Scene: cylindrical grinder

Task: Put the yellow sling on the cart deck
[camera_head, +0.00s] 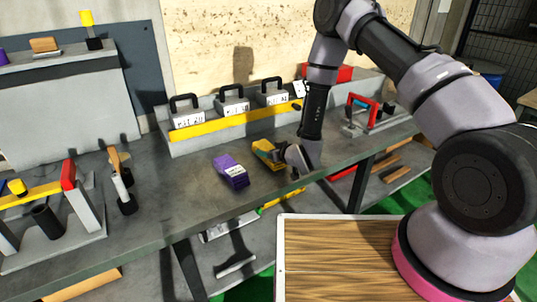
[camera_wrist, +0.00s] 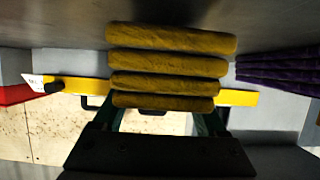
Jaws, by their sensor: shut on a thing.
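The yellow sling (camera_head: 264,152), a folded bundle, is at the bench top near its front half. In the wrist view its thick yellow folds (camera_wrist: 170,67) lie between my fingers. My gripper (camera_head: 282,157) reaches it from the right and is shut on it; the fingers are partly hidden behind the folds in the wrist view (camera_wrist: 168,118). I cannot tell whether the sling touches the bench or is slightly above it. The cart deck (camera_head: 335,265), a brown wood-grained board with a pale rim, is at the bottom, in front of the bench, and looks empty.
A purple sling (camera_head: 230,170) lies just left of the yellow one. Several handled kit boxes (camera_head: 233,101) stand in a rack with a yellow strip behind. A grey fixture with a red end (camera_head: 70,190) stands at left. A lower shelf (camera_head: 237,250) holds tools.

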